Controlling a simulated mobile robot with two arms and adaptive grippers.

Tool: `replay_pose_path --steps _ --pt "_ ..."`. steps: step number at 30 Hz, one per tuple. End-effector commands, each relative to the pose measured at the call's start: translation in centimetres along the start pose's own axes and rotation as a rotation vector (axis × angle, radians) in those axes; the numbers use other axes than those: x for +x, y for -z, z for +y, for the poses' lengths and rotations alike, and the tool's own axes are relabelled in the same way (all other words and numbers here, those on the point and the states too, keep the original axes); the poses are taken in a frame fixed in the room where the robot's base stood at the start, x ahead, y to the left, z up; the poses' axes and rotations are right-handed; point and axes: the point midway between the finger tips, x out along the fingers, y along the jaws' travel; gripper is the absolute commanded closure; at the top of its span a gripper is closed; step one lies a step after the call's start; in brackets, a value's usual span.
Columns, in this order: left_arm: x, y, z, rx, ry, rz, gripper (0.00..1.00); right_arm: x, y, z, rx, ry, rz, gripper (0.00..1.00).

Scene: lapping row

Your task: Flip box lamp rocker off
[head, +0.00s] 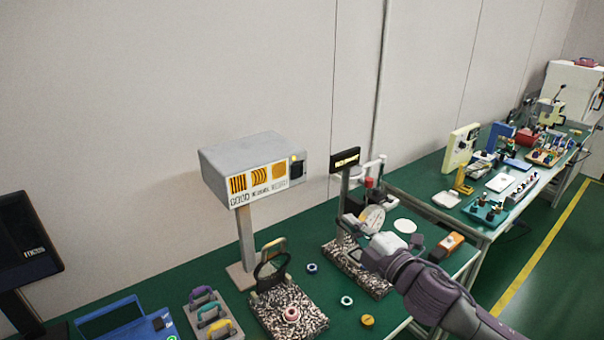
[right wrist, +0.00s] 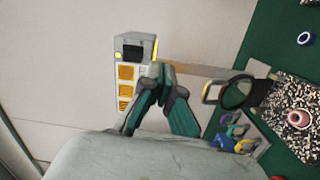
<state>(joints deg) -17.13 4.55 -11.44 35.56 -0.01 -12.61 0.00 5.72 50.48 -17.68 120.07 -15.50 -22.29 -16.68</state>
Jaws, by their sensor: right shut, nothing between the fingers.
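The box lamp (head: 255,165) is a grey box on a post, its front showing orange-striped panels. Its black rocker (head: 297,169) sits at the right end of that front, with a small yellow light beside it. In the right wrist view the box lamp (right wrist: 149,43) appears turned on its side, with the dark rocker (right wrist: 131,52) near its top. My right gripper (head: 370,252) is shut and empty, to the right of and below the lamp in the head view. In the right wrist view its teal-and-grey fingers (right wrist: 158,74) overlap the lamp's edge; the gap in depth is unclear. My left gripper is out of view.
A speckled plate (head: 300,318) with a black ring stand lies below the lamp. A dial gauge stand (head: 346,160) rises behind my right gripper. Coloured handles (head: 207,312) and a blue-framed device (head: 130,325) are at the front left. The wall is bare above.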

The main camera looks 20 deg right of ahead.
Motion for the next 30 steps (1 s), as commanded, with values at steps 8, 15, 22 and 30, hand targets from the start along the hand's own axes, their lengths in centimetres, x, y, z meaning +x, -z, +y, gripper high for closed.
replay_pose_path --steps 8,15,22,30 --pt "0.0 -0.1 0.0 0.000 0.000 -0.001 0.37 -0.4 2.9 4.8 -0.158 -0.080 0.113 1.00" --pt "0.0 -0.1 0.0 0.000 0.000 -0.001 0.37 -0.4 2.8 4.8 -0.155 -0.080 0.112 1.00" --pt "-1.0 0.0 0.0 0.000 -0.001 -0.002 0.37 1.1 2.9 5.2 -0.151 -0.082 0.109 1.00" --pt "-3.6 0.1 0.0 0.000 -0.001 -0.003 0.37 6.6 3.7 5.9 -0.150 -0.083 0.109 1.00"
